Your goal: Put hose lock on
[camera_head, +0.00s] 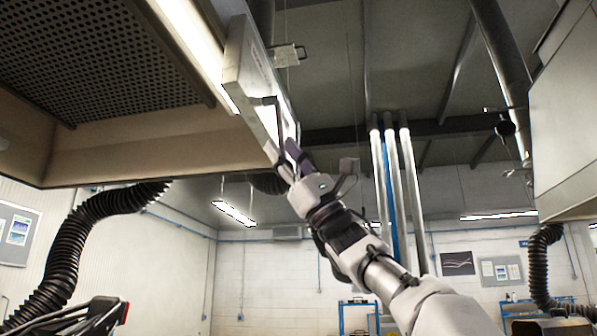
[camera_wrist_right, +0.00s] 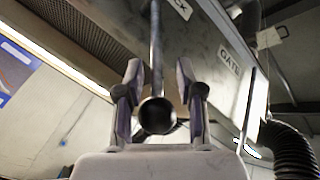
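A metal lever (camera_wrist_right: 155,50) with a round dark end (camera_wrist_right: 157,115) hangs from the side panel of the overhead hood, below a partly hidden label (camera_wrist_right: 180,8) ending in "CK". In the right wrist view my right gripper (camera_wrist_right: 158,75) has its two purple-grey fingers apart, one on each side of the lever. A gap shows between the fingertips and the rod; the round end lies between the lower fingers. In the head view my right gripper (camera_head: 293,158) is raised to the panel's lower edge, hiding part of the lever. My left gripper is not clearly visible.
The overhead hood (camera_head: 110,150) fills the upper left. A "GATE" label (camera_wrist_right: 235,66) is on the same panel, with a small plate (camera_head: 287,55) beyond it. A black corrugated hose (camera_head: 65,255) hangs at left. A grey housing (camera_head: 565,120) stands at right.

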